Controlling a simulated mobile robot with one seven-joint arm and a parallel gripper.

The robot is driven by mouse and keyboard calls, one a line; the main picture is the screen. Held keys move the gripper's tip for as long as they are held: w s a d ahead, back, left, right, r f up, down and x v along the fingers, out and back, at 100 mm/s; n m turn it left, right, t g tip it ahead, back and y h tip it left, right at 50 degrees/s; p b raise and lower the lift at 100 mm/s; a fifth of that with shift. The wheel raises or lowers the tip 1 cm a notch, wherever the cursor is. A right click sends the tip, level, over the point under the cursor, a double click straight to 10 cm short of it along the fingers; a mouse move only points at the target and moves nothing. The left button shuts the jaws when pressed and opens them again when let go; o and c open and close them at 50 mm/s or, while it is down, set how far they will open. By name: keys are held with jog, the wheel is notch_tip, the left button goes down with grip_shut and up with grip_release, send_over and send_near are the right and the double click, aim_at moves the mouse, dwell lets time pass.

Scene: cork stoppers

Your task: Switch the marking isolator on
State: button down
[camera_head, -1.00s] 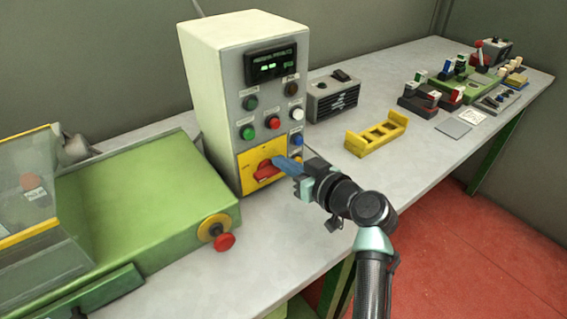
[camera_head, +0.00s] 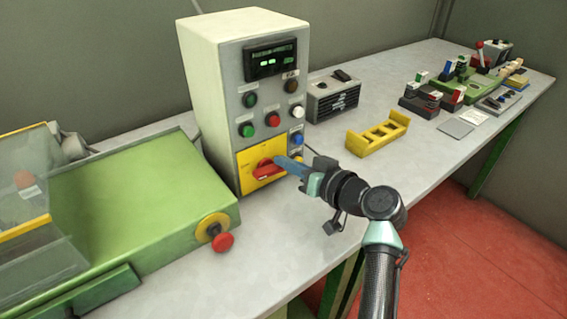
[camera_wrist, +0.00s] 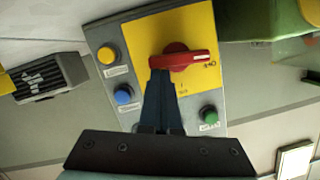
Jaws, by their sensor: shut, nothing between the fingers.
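The isolator's red rotary handle (camera_head: 266,170) sits on a yellow plate (camera_head: 246,162) low on the front of the grey control box. In the wrist view the handle (camera_wrist: 188,61) lies crosswise, one end by small lettering that seems to read OFF. A mark like "I" with small text is below it in that view. My gripper (camera_head: 283,161) is at the handle's right end in the head view, blue fingers together and empty. In the wrist view the gripper's tips (camera_wrist: 161,72) overlap the handle's left part. I cannot tell whether they touch it.
Several push buttons and a lit display (camera_head: 270,60) are above the plate. A green machine (camera_head: 140,205) with a red mushroom knob (camera_head: 222,242) stands left. A grey speaker-like box (camera_head: 333,98) and a yellow rack (camera_head: 377,134) stand right. Bench front is clear.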

jog(key=shift+w+d+f+m+y+b, duration=0.1)
jog(key=shift+f+m+y+b, duration=0.2)
jog(key=shift+m+b, duration=0.35)
jog(key=shift+w+d+f+m+y+b, duration=0.1)
jog(key=shift+f+m+y+b, duration=0.2)
jog(key=shift+m, duration=0.65)
jog(key=shift+f+m+g+b, duration=0.3)
jog(key=shift+f+m+b, duration=0.1)
jog(key=shift+m, duration=0.5)
jog(key=shift+f+m+y+b, duration=0.3)
jog(key=shift+m+y, duration=0.1)
jog(key=shift+m, duration=0.55)
jog(key=shift+f+m+y+b, duration=0.25)
jog(key=shift+m+y, duration=0.15)
jog(key=shift+m, duration=0.55)
